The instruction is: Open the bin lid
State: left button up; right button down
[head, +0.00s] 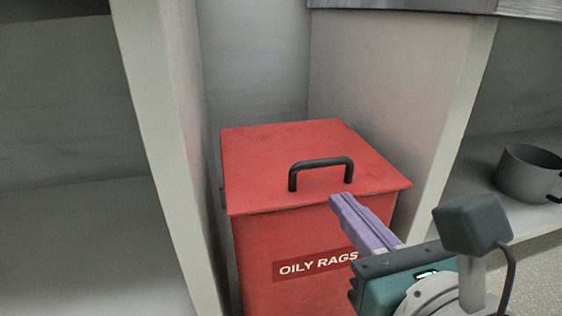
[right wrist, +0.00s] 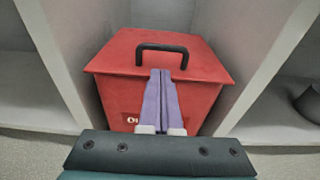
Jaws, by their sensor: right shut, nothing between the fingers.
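The red bin (head: 300,245) with an "OILY RAGS" label stands in a narrow recess. Its red lid (head: 265,155) lies closed on top, with a black handle (head: 320,162) near the front edge. My right gripper (head: 340,203), with purple fingers, is in front of the lid's front edge, a little below the handle in the picture. Its fingers are together with nothing between them. My left gripper does not show.
Pale upright panels (head: 165,130) (head: 410,85) stand close on both sides of the bin. A grey pot (head: 528,173) sits on the shelf at the right. The left shelf (head: 85,240) is empty where it shows.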

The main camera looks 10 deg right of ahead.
aim_at(324, 195)
jog(key=w, duration=0.2)
jog(key=w+b, duration=0.1)
jog(key=w, duration=0.1)
jog(key=w+f, duration=0.1)
jog(key=w, duration=0.1)
jog(key=shift+w+a+b, duration=0.1)
jog(key=shift+w+b, duration=0.05)
jog(key=shift+b, duration=0.25)
jog(key=shift+w, duration=0.25)
jog(key=shift+r, duration=0.1)
